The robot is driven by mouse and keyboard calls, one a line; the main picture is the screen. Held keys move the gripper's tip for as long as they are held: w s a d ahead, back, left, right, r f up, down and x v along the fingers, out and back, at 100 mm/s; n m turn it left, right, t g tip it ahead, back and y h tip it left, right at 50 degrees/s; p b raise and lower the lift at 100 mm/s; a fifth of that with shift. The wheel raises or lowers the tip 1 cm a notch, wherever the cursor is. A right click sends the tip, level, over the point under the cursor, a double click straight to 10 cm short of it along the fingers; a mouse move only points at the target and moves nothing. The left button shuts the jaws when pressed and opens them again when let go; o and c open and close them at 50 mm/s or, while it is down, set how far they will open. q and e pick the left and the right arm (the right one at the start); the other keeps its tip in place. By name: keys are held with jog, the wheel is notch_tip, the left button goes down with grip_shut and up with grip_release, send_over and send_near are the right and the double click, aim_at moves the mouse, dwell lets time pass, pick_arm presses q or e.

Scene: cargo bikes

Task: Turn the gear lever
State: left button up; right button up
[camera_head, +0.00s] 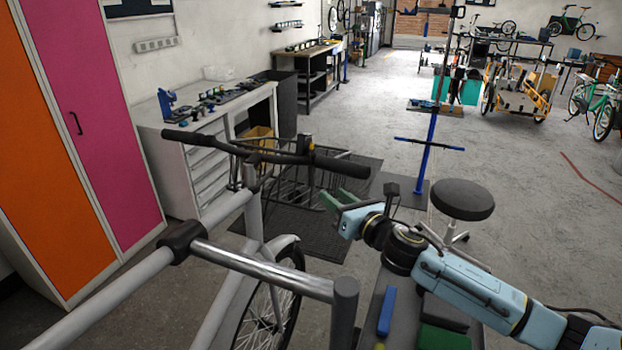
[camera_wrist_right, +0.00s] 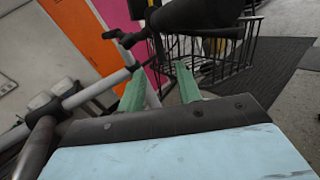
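The bicycle handlebar (camera_head: 250,150) is black, with its near right grip (camera_head: 342,166) pointing toward my right side. A small dark part with a yellow spot (camera_head: 311,146) sits on the bar by this grip; I cannot tell clearly whether it is the gear lever. My right gripper (camera_head: 338,198), with green fingers, is below and near the grip, apart from it. In the right wrist view the fingers (camera_wrist_right: 160,88) are spread with nothing between them, and the dark grip (camera_wrist_right: 195,14) crosses beyond their tips. My left gripper is not in view.
A black wire basket (camera_head: 290,190) is at the bike's front, above a dark mat (camera_head: 345,232). A round stool (camera_head: 462,199) stands to the right of my right gripper. A white workbench (camera_head: 165,145) and orange and pink cabinets (camera_head: 100,130) line the left.

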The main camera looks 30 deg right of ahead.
aim_at(313, 179)
jog(key=w, duration=0.3)
jog(key=w+a, duration=0.1)
jog(key=w, duration=0.6)
jog(key=shift+w+a+p, duration=0.15)
jog(key=shift+a+p, duration=0.05)
jog(key=shift+p, duration=0.2)
jog(key=shift+c, duration=0.4)
grip_shut()
